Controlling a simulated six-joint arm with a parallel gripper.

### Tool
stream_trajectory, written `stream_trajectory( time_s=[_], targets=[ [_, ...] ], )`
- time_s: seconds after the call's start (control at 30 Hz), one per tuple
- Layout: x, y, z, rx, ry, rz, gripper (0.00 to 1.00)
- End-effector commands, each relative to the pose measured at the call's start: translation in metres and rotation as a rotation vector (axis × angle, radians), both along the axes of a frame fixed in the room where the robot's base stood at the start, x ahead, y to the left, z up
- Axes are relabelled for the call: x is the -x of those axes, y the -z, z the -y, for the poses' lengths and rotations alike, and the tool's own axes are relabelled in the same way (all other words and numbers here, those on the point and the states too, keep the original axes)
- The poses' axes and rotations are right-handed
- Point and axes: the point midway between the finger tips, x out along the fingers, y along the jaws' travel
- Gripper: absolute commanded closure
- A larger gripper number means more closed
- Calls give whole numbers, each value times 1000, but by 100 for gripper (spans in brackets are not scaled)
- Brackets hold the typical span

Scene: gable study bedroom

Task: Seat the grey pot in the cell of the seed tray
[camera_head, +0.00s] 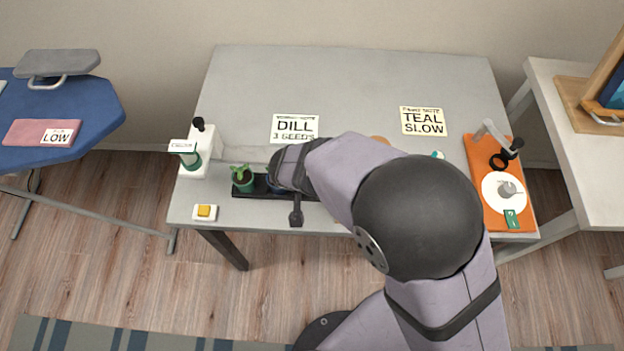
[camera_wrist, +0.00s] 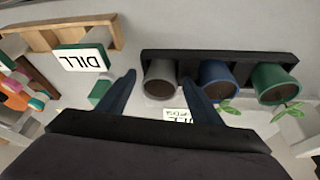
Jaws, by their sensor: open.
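The black seed tray (camera_head: 262,191) lies near the table's front left edge, partly hidden by my arm; it also shows in the wrist view (camera_wrist: 225,57). In the wrist view the grey pot (camera_wrist: 160,72), dark inside, is at the tray's left end, in line with the blue pot (camera_wrist: 216,75) and the green pot (camera_wrist: 275,78), which holds a seedling. My gripper (camera_wrist: 158,80) is open, one finger on each side of the grey pot. I cannot tell whether the fingers touch it or whether its base is fully down in the cell. My arm hides the grey pot in the head view.
A white stand with a green-labelled item (camera_head: 193,158) is left of the tray. A yellow block on a white pad (camera_head: 205,212) is at the front left. An orange mat (camera_head: 480,160) is at right. The table's back is clear.

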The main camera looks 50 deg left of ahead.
Motion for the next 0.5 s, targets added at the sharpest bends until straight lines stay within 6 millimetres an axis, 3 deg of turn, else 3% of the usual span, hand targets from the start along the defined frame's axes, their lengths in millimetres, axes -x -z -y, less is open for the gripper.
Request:
stream_trajectory(
  time_s=[0.27,0.5],
  targets=[
    [3,-11,1,-2,0,1,41],
    [16,-46,7,-6,-1,1,41]
  ],
)
